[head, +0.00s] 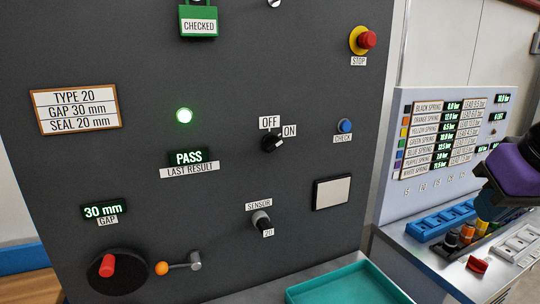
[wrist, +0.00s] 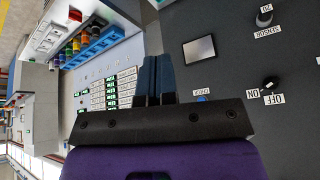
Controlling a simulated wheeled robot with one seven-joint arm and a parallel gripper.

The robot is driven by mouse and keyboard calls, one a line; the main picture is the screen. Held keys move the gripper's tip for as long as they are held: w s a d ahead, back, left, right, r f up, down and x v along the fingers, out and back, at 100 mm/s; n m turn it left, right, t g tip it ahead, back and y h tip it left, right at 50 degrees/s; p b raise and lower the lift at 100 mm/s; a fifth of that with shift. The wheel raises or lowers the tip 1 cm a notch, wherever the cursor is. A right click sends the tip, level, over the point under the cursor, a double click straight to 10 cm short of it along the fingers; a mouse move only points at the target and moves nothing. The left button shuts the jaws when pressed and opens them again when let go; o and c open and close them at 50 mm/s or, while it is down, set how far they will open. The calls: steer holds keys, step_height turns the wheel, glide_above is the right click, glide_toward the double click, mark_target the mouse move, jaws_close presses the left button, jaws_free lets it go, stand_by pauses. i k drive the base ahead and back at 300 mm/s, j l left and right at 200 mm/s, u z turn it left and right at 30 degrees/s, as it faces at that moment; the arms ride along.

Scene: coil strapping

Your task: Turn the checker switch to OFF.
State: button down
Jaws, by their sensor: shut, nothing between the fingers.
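The checker switch (head: 271,142) is a black round knob with a white pointer mark on the dark panel. The OFF label (head: 270,122) is above it and the ON label (head: 289,131) is at its upper right; the pointer is turned to the right, toward the ON side. The switch also shows at the right of the wrist view (wrist: 269,84), apart from my gripper. My gripper (wrist: 156,58) has its dark blue fingers together and empty.
The dark panel also bears a blue CHECK button (head: 345,126), a red STOP button (head: 367,40), a SENSOR knob (head: 261,221) and a lit PASS display (head: 187,157). A teal tray (head: 365,274) is below. A pressure board (head: 453,138) stands at the right, behind several coloured spools.

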mark_target(271, 142)
steer(key=k+l+u, duration=0.1)
steer(key=u, duration=0.3)
steer(key=k+l+u, duration=0.1)
steer(key=l+u, duration=0.25)
steer(key=j, duration=0.1)
